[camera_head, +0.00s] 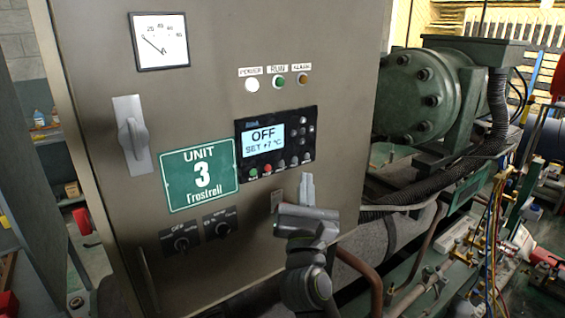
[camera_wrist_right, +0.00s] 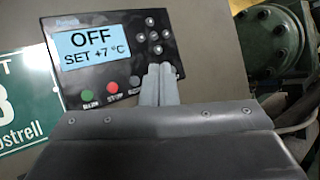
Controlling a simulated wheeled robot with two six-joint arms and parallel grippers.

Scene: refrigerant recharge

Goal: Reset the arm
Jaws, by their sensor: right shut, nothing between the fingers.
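My right gripper (camera_head: 307,188) is in front of the control cabinet (camera_head: 330,100), just below the controller panel (camera_head: 276,142). Its fingers are together and empty, pointing up toward the panel's lower right. The panel's screen reads "OFF" and "SET +7 °C". In the right wrist view the shut fingertips (camera_wrist_right: 160,75) overlap the lower right part of the controller panel (camera_wrist_right: 92,72), hiding part of its button row. I cannot tell whether they touch it. The green and red buttons show to the left of the fingers. My left gripper is not in view.
A green compressor (camera_head: 425,95), hoses and pipes crowd the right side.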

